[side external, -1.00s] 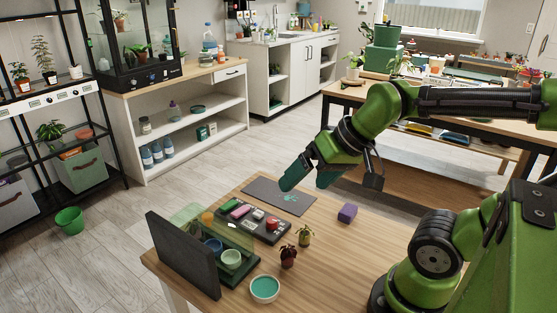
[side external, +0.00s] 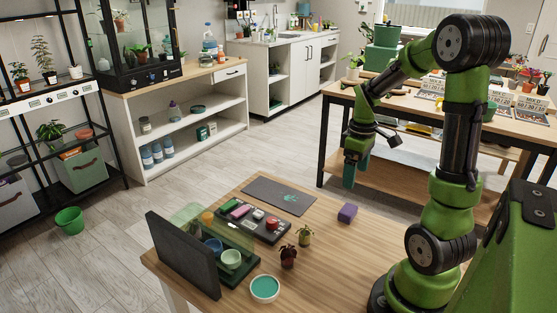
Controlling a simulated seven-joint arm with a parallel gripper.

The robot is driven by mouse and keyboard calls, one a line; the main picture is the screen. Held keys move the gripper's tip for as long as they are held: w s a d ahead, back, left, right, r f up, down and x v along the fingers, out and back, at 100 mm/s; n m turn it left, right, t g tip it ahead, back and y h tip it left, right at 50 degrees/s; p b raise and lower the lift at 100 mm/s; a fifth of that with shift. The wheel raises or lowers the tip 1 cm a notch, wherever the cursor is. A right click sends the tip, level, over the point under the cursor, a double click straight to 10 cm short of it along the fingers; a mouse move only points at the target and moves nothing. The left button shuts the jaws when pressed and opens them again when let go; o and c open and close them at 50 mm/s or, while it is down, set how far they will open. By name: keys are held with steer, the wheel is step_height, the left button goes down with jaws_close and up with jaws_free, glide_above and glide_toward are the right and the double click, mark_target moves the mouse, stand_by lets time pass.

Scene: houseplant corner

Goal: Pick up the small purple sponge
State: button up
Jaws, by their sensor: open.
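The small purple sponge (side external: 347,213) lies on the bare wood of the table (side external: 330,258), right of the grey mat. My gripper (side external: 349,178) points down in the air above the sponge, with a visible gap between them. Its teal fingers are open and overlap from this side, so the space between them is hidden. Nothing shows held in them.
A grey mat (side external: 279,196) lies at the table's far edge. A dark tray (side external: 253,222) with small items, two small potted plants (side external: 288,256) (side external: 305,236), a teal-filled bowl (side external: 265,288) and an upright dark panel (side external: 183,255) stand left. Bare wood surrounds the sponge.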

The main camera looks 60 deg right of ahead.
mark_target(349, 209)
steer(key=f, duration=1.3)
steer(key=shift+w+a, duration=0.15)
steer(key=shift+a, duration=0.05)
steer(key=shift+r, duration=0.1)
steer(key=c, duration=1.1)
